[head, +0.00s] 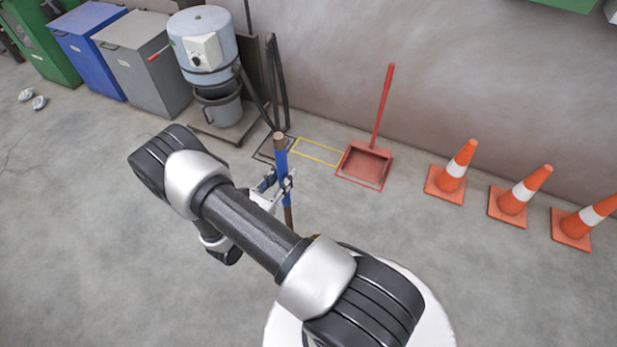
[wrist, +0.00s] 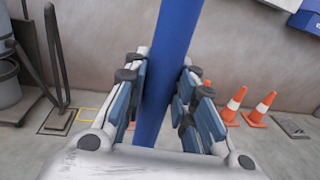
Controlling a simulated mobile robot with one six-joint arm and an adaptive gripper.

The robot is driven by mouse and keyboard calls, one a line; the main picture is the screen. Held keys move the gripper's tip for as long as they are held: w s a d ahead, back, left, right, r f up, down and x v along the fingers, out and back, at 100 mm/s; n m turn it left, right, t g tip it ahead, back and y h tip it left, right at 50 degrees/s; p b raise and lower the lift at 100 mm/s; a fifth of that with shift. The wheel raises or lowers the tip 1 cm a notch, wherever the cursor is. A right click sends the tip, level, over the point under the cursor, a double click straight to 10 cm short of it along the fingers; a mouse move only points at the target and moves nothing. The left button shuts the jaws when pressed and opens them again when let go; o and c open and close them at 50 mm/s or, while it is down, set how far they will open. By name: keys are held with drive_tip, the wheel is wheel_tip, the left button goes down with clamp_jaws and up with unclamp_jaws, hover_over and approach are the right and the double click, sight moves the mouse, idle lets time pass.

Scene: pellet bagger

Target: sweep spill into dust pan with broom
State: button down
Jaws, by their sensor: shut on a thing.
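My gripper (head: 274,186) is shut on the broom (head: 281,160), around the blue part of its upright handle. In the wrist view the blue handle (wrist: 168,50) runs between the two finger pads of my gripper (wrist: 168,95), tilted a little. In the head view the handle's wooden top shows above the fingers and a brown length below them. The broom head is hidden behind my arm. The red dust pan (head: 365,162) with its long upright handle stands on the floor by the wall, right of the broom. I cannot make out the spill in either view.
Orange cones (head: 452,172) stand in a row along the wall at right. A yellow floor outline (head: 318,152) lies left of the dust pan. A white-blue machine (head: 203,50) and grey and blue bins (head: 142,62) stand at back left.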

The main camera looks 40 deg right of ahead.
drive_tip(key=s+d+f+m+g+b, duration=0.1)
drive_tip(key=s+d+f, duration=0.3)
drive_tip(key=f, duration=0.4)
drive_tip(key=shift+s+d+f+m+g+b, duration=0.3)
drive_tip(key=shift+s+d+g+b, duration=0.1)
drive_tip(key=shift+d+g+b, duration=0.4)
